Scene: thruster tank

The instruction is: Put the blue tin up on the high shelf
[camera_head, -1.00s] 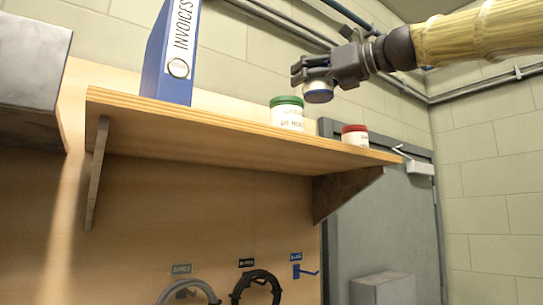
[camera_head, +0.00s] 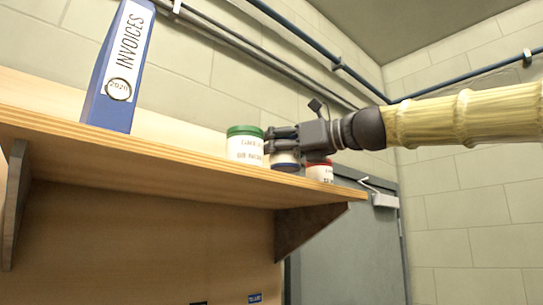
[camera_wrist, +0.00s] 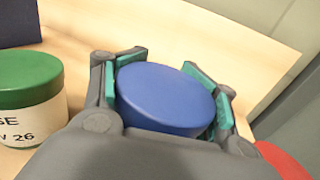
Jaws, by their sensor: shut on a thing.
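My gripper (camera_head: 284,140) is shut on the blue tin (camera_head: 286,161), whose blue lid (camera_wrist: 165,92) fills the middle of the wrist view between the two fingers. The tin is at the high shelf (camera_head: 150,160), between the green-lidded tin and the red-lidded tin. Its base is low, close to the shelf top; I cannot tell whether it touches the board. The wrist view shows bare shelf wood (camera_wrist: 200,40) behind the tin. The fingers hide part of the tin's side.
The green-lidded tin (camera_head: 245,145) stands close at left, and the red-lidded tin (camera_head: 319,173) close at right. A blue INVOICES binder (camera_head: 118,70) stands farther left. Pipes (camera_head: 300,50) run along the wall behind. A grey door (camera_head: 350,250) is below right.

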